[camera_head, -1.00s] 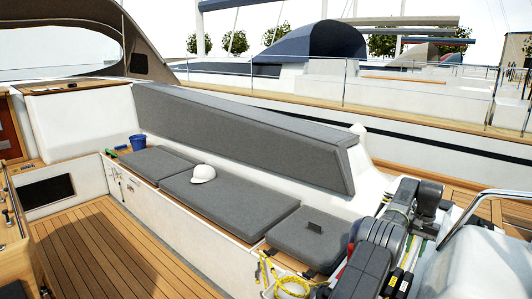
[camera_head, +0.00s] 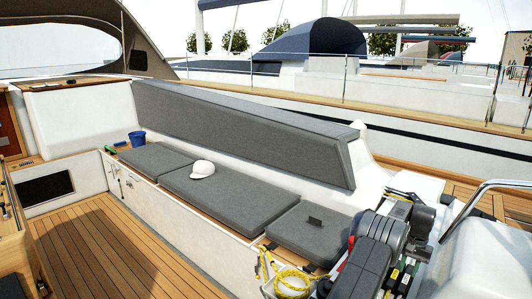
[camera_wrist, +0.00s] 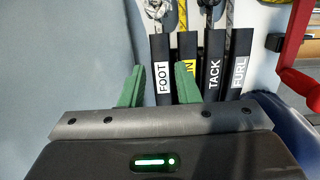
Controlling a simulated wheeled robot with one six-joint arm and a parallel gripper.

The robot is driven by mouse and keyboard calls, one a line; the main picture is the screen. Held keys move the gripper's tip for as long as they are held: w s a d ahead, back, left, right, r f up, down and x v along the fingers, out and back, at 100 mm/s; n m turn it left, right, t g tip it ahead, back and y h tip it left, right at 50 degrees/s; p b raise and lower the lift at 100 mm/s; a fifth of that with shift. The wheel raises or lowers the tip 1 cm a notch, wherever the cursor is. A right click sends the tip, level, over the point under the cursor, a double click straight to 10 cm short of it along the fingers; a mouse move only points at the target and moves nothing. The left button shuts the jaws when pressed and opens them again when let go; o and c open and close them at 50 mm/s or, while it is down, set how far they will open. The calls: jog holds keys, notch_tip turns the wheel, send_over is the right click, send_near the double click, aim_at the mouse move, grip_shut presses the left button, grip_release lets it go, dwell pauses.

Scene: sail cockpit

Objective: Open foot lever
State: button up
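The foot lever (camera_wrist: 161,62) is a black lever with a white label reading FOOT, in the wrist view. It lies in a row with other labelled levers. My gripper (camera_wrist: 160,82) is open, with its green fingers on either side of the foot lever's lower part. The left finger is close beside the lever and the right finger overlaps the yellow-labelled lever (camera_wrist: 187,45). I cannot tell whether either finger touches. In the head view the levers (camera_head: 398,277) are partly hidden by my arm (camera_head: 372,250).
The tack lever (camera_wrist: 214,70) and furl lever (camera_wrist: 239,68) stand to the right. A red handle (camera_wrist: 297,65) is at the far right. Ropes run above the levers.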

aim_at(401, 293)
jog(key=shift+s+a+f, duration=0.15)
jog(key=shift+s, duration=0.05)
jog(key=shift+s+a+f+t+h+b, duration=0.25)
jog(key=shift+f+t+b, duration=0.1)
jog(key=shift+f+b, duration=0.15)
jog(key=shift+s+a+f+t+h+b, duration=0.15)
jog(key=shift+s+f+t+h+b, duration=0.15)
jog(key=shift+f+b, duration=0.25)
jog(key=shift+s+a+f+t+h+b, duration=0.25)
jog(key=shift+f+t+b, duration=0.1)
jog(key=shift+f+b, duration=0.15)
jog(key=shift+s+a+f+t+h+b, duration=0.15)
jog(key=shift+f+t+h+b, duration=0.2)
jog(key=shift+f, duration=0.3)
jog(key=shift+s+a+f+t+h+b, duration=0.15)
jog(key=shift+s+f+t+h+b, duration=0.1)
jog(key=shift+f+t+b, duration=0.3)
jog(key=shift+s+a+f+t+h+b, duration=0.1)
jog(key=shift+a+f+t+h+b, duration=0.15)
jog(key=shift+f, duration=0.45)
jog(key=shift+d, duration=0.1)
